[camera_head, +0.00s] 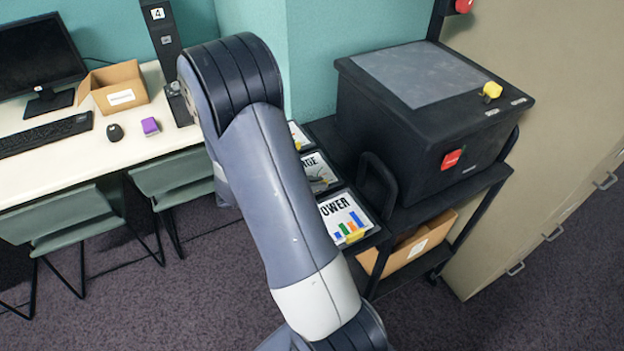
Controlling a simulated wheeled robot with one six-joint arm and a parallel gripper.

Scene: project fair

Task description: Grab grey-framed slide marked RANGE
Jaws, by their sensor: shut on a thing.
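A white slide (318,172) lies in the middle slot of a dark tray on the black cart. My arm covers its left part, and only the end of its word shows, seemingly "GE". Its frame colour is hard to tell. In front of it lies a slide marked POWER (343,216) with a coloured bar chart and a yellow tab. Behind it, a third slide (298,136) with some yellow is mostly hidden by my arm. My gripper is hidden behind my arm, so I cannot see its fingers or anything in them.
A large black box (420,125) with a red tag and a yellow knob stands on the cart, right of the slides. A cardboard box (415,245) sits on the lower shelf. A white desk (60,165) with green chairs stands left. A beige cabinet (560,120) is right.

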